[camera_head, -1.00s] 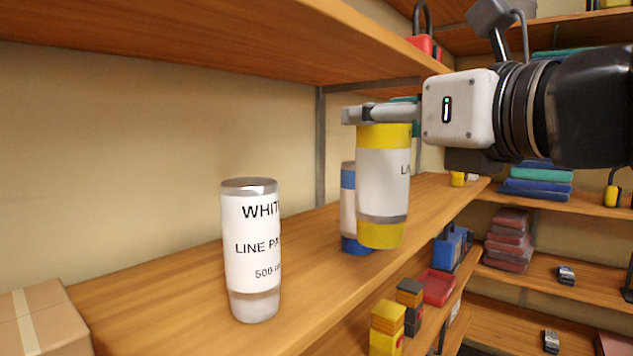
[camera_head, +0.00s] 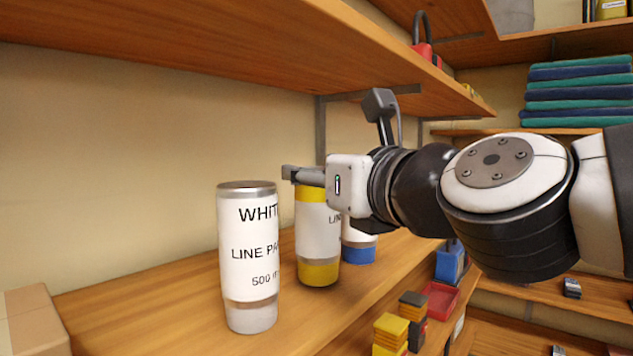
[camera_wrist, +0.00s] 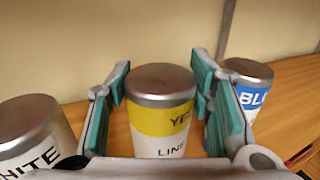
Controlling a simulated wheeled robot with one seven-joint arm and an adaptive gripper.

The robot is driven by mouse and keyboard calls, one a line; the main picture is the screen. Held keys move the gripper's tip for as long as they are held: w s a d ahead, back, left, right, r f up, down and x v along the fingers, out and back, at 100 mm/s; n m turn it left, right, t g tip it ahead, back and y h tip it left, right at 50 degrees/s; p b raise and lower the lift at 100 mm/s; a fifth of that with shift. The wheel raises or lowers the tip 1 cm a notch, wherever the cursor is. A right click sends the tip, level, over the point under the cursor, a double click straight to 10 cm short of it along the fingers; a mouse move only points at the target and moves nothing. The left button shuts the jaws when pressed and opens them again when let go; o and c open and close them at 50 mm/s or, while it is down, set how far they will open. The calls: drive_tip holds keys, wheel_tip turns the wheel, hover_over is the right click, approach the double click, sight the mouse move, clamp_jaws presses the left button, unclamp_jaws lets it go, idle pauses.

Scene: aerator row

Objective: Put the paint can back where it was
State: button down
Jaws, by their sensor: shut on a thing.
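The yellow-banded line paint can (camera_head: 318,240) is upright between the other two cans in the head view. My gripper (camera_head: 305,178) is shut on its upper part from the right. The wrist view shows the yellow can (camera_wrist: 160,112) between the teal finger pads. The white can (camera_head: 248,250) stands to its left, nearer the camera, and shows at the left of the wrist view (camera_wrist: 35,135). The blue can (camera_head: 360,245) stands to its right, partly hidden, and shows at the right of the wrist view (camera_wrist: 250,90). I cannot tell whether the yellow can's base touches the shelf.
The wooden shelf (camera_head: 165,290) carries the cans, with another shelf (camera_head: 200,50) above. A cardboard box (camera_head: 35,320) sits at the lower left. Yellow and dark blocks (camera_head: 390,332) and a red bin (camera_head: 440,298) are below right. Folded towels (camera_head: 580,90) lie at the right.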

drive_tip(key=shift+w+a+f, duration=0.1)
drive_tip(key=shift+a+f, duration=0.05)
drive_tip(key=shift+f, duration=0.25)
drive_tip(key=c, duration=0.8)
unclamp_jaws()
drive_tip(key=shift+f, duration=0.1)
drive_tip(key=shift+r, duration=0.2)
drive_tip(key=p+v, duration=0.1)
drive_tip(key=v, duration=1.1)
drive_tip(key=shift+p, duration=0.35)
